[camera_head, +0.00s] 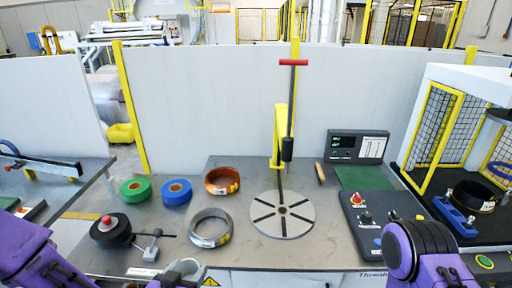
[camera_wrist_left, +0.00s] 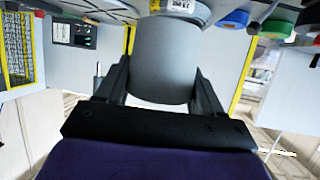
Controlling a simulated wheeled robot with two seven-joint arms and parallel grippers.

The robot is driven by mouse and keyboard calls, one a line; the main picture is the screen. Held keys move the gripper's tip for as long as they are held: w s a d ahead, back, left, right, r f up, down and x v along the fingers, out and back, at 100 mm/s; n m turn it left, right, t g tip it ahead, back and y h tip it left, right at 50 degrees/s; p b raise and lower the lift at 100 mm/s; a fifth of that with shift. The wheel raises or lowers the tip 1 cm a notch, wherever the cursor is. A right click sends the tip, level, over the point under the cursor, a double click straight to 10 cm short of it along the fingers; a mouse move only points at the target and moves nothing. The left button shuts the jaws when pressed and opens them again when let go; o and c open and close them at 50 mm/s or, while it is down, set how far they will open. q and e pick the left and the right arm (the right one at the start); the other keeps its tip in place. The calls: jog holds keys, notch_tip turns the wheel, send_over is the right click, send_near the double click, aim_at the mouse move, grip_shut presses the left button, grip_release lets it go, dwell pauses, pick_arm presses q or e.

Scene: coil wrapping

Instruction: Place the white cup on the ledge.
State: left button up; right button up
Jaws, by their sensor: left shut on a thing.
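In the left wrist view my left gripper (camera_wrist_left: 161,82) is shut on a smooth cylindrical cup (camera_wrist_left: 166,52), which looks grey in the shade. One dark finger presses on each side of it. The wrist picture appears upside down, so which way up the cup stands is hard to tell. In the head view a grey rounded shape at the bottom edge, right of my left arm, may be the held cup or the gripper; it is cut off. I cannot pick out the ledge for certain. My right arm shows at the lower right, with its gripper out of view.
The grey worktable (camera_head: 330,258) bears a round turntable (camera_head: 298,222), a copper coil (camera_head: 222,181), a grey coil (camera_head: 210,228), green tape (camera_head: 134,190), blue tape (camera_head: 177,192) and a control box (camera_head: 378,214). A yellow post (camera_head: 279,135) rises behind the turntable. A caged station (camera_head: 436,125) stands right.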

pick_arm(q)
notch_tip(320, 180, down, 7)
jog(key=a+n+y+b, duration=0.2)
jog(key=b, duration=0.7)
jog(key=shift+w+a+y, duration=0.25)
jog(key=shift+w+y, duration=0.05)
jog(key=shift+w, duration=0.05)
jog(key=shift+a, duration=0.1)
jog(key=shift+w, duration=0.1)
